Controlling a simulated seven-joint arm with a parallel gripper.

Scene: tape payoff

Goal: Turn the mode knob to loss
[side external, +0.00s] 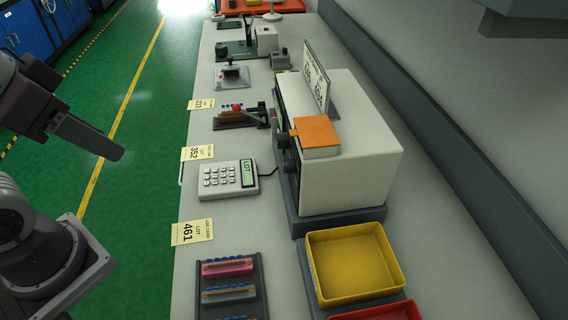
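A white box-shaped instrument (350,175) stands on the bench on a dark base. Its front faces left and is seen almost edge-on. Two dark knobs stick out of that front, an upper one (282,140) and a lower one (290,159). Their markings are hidden from this angle, so I cannot tell which is the mode knob or where it points. My gripper (116,153) is at the left, over the green floor and well apart from the instrument. Its fingers overlap in this view, so their opening does not show.
A keypad unit (229,180) and lot cards, one reading 461 (192,231), lie before the instrument. An orange box (317,135) and an upright sign (316,78) are on top. A yellow tray (354,262) and a rack (230,271) are nearer. Small fixtures stand farther back.

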